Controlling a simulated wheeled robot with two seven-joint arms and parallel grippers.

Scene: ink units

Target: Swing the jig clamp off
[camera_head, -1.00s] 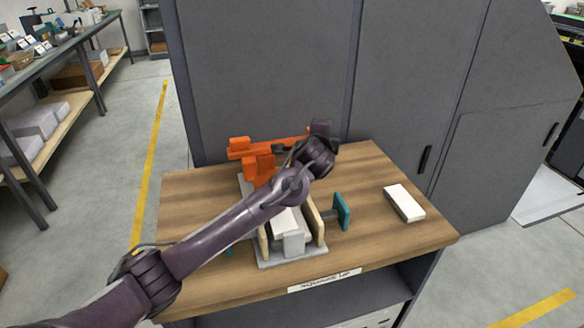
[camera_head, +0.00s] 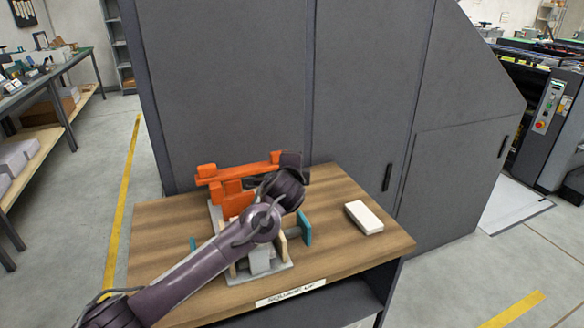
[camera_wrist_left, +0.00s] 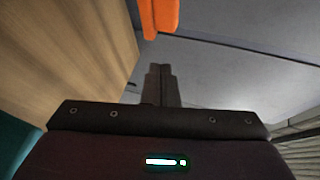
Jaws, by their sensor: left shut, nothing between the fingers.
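The orange jig clamp (camera_head: 228,184) stands at the back of the jig on the wooden table, its long bar reaching right toward my left gripper (camera_head: 292,163). The jig's grey base (camera_head: 276,274) and cream side plates lie partly behind my left arm, with a teal knob (camera_head: 305,226) on the right side. In the left wrist view, my left gripper's fingers (camera_wrist_left: 160,72) are shut and empty. An orange part of the clamp (camera_wrist_left: 159,14) shows just beyond the fingertips; I cannot tell whether they touch it. My right gripper is not in view.
A white block (camera_head: 364,216) lies on the table (camera_head: 345,245) right of the jig, with bare wood around it. A tall grey cabinet (camera_head: 235,90) rises close behind the table. Shelving stands far left.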

